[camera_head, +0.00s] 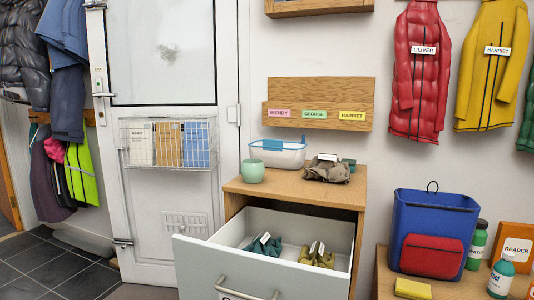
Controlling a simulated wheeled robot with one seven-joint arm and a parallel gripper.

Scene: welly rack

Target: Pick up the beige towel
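A crumpled greyish-beige cloth, the closest match to the beige towel (326,172), lies on top of the wooden cabinet toward its right side. A small white label stands on it. Its lettering is too small to read. My gripper is not in view, so its state cannot be seen.
On the cabinet (290,190) are a green cup (252,171) and a clear tub (283,157). Its drawer (272,270) is pulled open, holding a teal cloth (262,247) and an olive cloth (317,257). A blue backpack (425,215) and bottles stand on a bench at right.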

